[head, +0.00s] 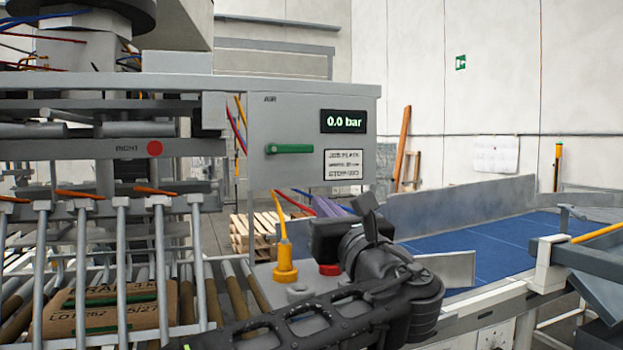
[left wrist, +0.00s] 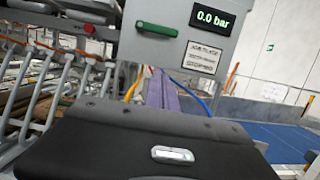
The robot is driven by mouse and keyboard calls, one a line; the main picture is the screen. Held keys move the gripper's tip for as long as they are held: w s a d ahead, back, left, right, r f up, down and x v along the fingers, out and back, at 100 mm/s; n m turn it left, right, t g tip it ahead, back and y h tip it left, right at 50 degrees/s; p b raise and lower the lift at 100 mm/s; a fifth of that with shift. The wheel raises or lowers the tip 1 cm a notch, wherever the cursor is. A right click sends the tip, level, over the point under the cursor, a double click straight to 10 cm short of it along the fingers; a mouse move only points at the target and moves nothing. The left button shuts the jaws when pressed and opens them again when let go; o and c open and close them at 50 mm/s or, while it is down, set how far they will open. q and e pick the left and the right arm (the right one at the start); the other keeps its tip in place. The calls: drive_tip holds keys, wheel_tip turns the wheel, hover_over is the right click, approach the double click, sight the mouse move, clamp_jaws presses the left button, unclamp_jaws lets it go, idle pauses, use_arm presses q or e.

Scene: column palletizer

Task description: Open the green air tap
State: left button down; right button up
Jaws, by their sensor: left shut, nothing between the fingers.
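The green air tap (head: 289,149) is a bar-shaped handle lying horizontally on the front of a grey box (head: 290,105) marked AIR. The display (head: 343,121) on that box reads 0.0 bar. In the left wrist view the green tap (left wrist: 156,29) shows at the top, with the display (left wrist: 212,18) to its right. My left gripper (head: 368,208) is shut and empty, below and to the right of the tap and apart from it. Its fingertips are hard to make out. Its dark body fills the bottom of the left wrist view. My right gripper is not in view.
A label plate (head: 344,166) sits under the display. A yellow plug (head: 285,262) with its hose and a red button (head: 329,269) are close to my left arm. A roller conveyor with a carton (head: 105,310) is at left; a blue belt (head: 480,245) is at right.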

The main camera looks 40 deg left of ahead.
sight(291, 149)
use_arm(q)
drive_tip(key=p+x, duration=0.1)
drive_tip(key=x, duration=0.3)
drive_tip(key=p+x, duration=0.2)
drive_tip(key=x, duration=0.3)
drive_tip(key=shift+a+r, duration=0.1)
drive_tip(key=shift+r, duration=0.15)
drive_tip(key=shift+w+a+r+p, duration=0.1)
drive_tip(key=shift+r+p, duration=0.55)
drive_tip(key=shift+r, duration=0.3)
drive_tip(key=shift+w+a+r+p, duration=0.1)
drive_tip(key=shift+r+p, duration=0.55)
drive_tip(key=shift+r, duration=0.25)
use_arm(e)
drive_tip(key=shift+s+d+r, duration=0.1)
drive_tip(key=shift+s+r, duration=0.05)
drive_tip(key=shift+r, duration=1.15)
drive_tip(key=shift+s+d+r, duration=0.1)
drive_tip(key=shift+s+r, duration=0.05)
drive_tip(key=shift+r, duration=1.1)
use_arm(q)
drive_tip(key=shift+a, duration=0.1)
